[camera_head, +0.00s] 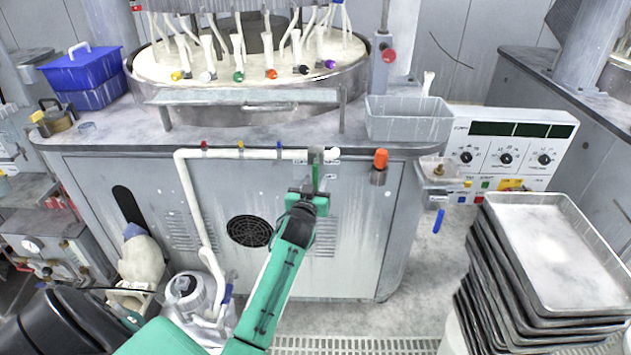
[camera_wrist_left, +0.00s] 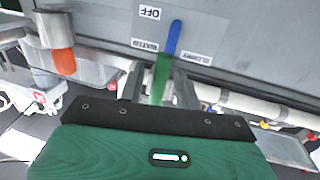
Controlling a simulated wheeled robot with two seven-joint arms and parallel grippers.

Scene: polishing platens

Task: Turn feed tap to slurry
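The feed tap is at the right end of the white pipe (camera_head: 250,154) on the grey cabinet front, largely covered by my left gripper (camera_head: 315,165) in the head view. In the left wrist view its slim lever (camera_wrist_left: 173,42) shows blue at the far part and green at the near part. The OFF label (camera_wrist_left: 149,12) is left of the blue part, a second label (camera_wrist_left: 145,45) is below that, and the SLURRY label (camera_wrist_left: 193,58) is to the right. My left gripper (camera_wrist_left: 160,78) is open, its fingers on either side of the lever's green part, with a visible gap. My right gripper is not in view.
An orange-topped knob (camera_head: 380,159) sticks out just right of the tap. A grey bin (camera_head: 408,120) stands on the ledge above. A control panel (camera_head: 507,150) and stacked trays (camera_head: 550,250) are to the right. A white container (camera_head: 190,297) stands on the floor at left.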

